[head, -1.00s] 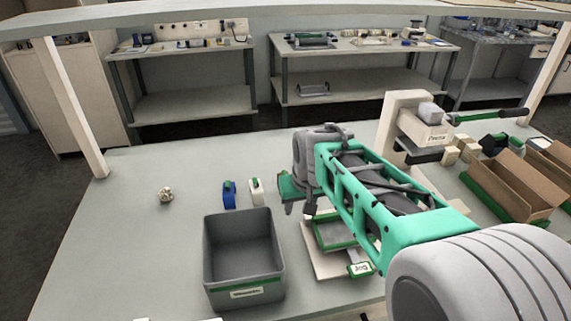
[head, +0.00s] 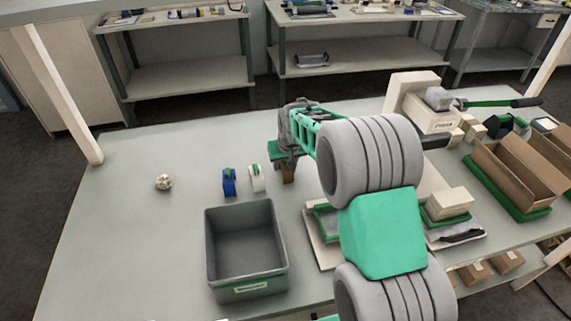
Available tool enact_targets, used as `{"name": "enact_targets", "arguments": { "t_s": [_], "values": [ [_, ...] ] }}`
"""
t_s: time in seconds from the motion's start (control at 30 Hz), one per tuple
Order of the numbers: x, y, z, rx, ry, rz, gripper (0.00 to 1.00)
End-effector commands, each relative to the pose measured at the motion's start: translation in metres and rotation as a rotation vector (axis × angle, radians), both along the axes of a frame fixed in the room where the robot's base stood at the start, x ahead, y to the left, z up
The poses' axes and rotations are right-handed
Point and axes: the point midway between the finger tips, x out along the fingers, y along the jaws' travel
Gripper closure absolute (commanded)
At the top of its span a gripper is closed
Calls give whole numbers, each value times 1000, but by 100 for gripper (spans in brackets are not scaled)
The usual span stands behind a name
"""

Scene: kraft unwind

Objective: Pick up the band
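My gripper (head: 287,162) points down over the table, just right of the white and blue upright items. A small brown piece (head: 289,174) shows directly under it; I cannot tell whether it is between the fingers or behind them. The fingers are too small and partly hidden to show whether they are open or shut. I cannot pick out the band for certain. A small pale, lumpy object (head: 163,182) lies alone on the left of the table.
A blue item (head: 229,183) and a white item (head: 256,178) stand behind an empty-looking grey bin (head: 246,287). A press-like device (head: 425,110) and open cardboard boxes (head: 515,178) are on the right. The table's left side is mostly clear.

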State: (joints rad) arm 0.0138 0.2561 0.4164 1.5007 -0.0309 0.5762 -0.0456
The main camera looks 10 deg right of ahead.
Motion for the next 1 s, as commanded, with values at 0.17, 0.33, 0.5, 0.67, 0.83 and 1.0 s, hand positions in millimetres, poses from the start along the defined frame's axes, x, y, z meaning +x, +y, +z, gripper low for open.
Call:
{"name": "enact_targets", "arguments": {
  "t_s": [0.17, 0.33, 0.5, 0.67, 0.83, 1.0],
  "values": [
    [0, 0, 0, 0, 0, 0, 67],
    [0, 0, 0, 0, 0, 0, 81],
    [0, 0, 0, 0, 0, 0, 95],
    [0, 0, 0, 0, 0, 0, 97],
    [0, 0, 5, 0, -1, 0, 97],
    [0, 0, 29, 0, -3, 0, 97]
  ]
}}
